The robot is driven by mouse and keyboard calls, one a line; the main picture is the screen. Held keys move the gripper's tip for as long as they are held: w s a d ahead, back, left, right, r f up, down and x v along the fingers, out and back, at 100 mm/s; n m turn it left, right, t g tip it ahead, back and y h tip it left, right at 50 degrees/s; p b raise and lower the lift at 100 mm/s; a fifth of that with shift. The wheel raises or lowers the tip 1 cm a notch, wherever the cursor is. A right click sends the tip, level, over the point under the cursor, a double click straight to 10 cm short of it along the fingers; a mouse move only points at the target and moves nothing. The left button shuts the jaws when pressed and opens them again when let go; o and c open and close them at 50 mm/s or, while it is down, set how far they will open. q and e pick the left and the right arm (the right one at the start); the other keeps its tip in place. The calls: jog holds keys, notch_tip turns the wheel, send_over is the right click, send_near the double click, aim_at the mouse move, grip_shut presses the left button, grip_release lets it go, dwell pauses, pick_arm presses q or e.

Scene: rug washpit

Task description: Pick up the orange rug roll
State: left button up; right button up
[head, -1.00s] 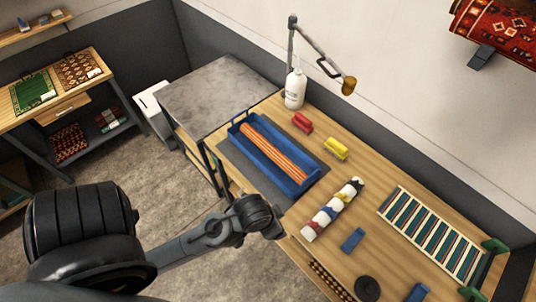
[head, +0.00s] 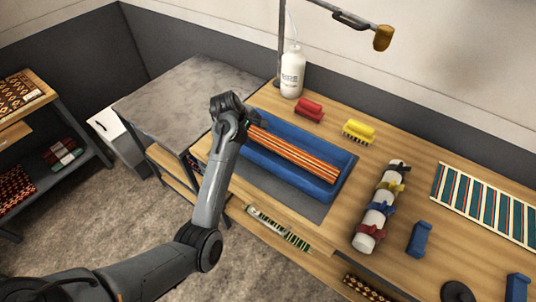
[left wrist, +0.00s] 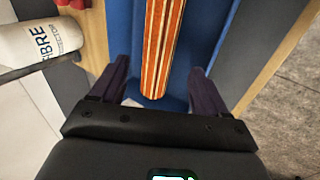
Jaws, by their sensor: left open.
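The orange rug roll (head: 300,155), striped lengthwise in orange, white and dark, lies in the blue tray (head: 268,167) on the bench. My left gripper (head: 250,119) is over the tray's left end in the head view, where the wrist hides that end of the roll. In the left wrist view my left gripper (left wrist: 158,78) is open and empty. Its fingers stand on either side of the roll (left wrist: 163,45), apart from it. The height of the fingers above the tray is hard to tell. My right gripper is in neither view.
A white bottle (head: 292,72) and the lamp (head: 383,38) stand behind the tray. Red (head: 309,110) and yellow (head: 358,131) brushes lie along its back side. A strapped white roll (head: 379,207) lies to the right. A grey-topped table (head: 185,100) adjoins at left.

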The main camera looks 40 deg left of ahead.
aim_at(260, 135)
pick_arm(q)
jog(key=b+x, duration=0.1)
jog(key=x, duration=0.4)
jog(key=shift+w, duration=0.1)
jog(key=shift+b+x, duration=0.8)
jog(key=shift+x, duration=2.05)
jog(key=shift+a+f, duration=0.15)
jog(key=shift+f, duration=0.05)
jog(key=c, duration=1.1)
jog(key=shift+r, duration=0.15)
jog(key=shift+c, duration=0.6)
